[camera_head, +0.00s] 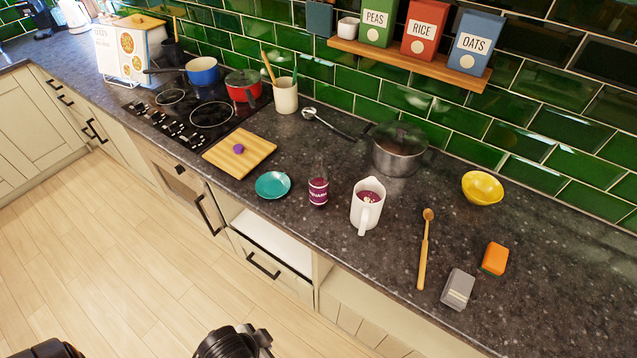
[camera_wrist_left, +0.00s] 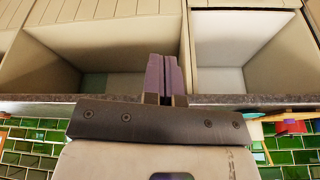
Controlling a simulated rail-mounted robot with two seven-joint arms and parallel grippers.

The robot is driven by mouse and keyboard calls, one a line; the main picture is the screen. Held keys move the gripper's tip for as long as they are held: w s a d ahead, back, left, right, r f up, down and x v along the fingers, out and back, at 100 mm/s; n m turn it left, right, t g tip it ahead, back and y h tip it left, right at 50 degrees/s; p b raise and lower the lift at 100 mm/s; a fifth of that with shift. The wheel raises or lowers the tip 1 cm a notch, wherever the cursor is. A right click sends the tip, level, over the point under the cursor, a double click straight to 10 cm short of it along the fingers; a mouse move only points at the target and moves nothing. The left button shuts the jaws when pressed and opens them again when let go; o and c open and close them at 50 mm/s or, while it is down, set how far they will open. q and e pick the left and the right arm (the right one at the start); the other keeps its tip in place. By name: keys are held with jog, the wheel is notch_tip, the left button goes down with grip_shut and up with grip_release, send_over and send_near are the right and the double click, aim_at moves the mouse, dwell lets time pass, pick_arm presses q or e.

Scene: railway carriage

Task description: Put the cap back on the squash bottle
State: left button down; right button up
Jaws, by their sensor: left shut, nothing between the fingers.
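The squash bottle (camera_head: 318,192) stands upright on the dark worktop, with a purple label and a clear top with no cap visible on it. A small purple cap (camera_head: 238,148) lies on the wooden chopping board (camera_head: 252,158), left of the bottle. My left gripper (camera_wrist_left: 165,78) shows in the left wrist view, its purple-grey fingers shut together and empty. It is in front of the open compartments under the worktop, away from bottle and cap. Dark parts of my arms show at the bottom of the head view, but no fingers there. My right gripper is not in view.
A teal dish (camera_head: 272,185) sits between board and bottle. A white jug (camera_head: 367,205) of purple drink stands close right of the bottle. A lidded pot (camera_head: 398,150) is behind. A wooden spoon (camera_head: 424,250), sponge (camera_head: 495,258) and grey box (camera_head: 458,289) lie to the right.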

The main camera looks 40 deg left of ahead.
pick_arm(q)
jog(key=c, duration=1.8)
grip_release()
jog(key=o, duration=1.2)
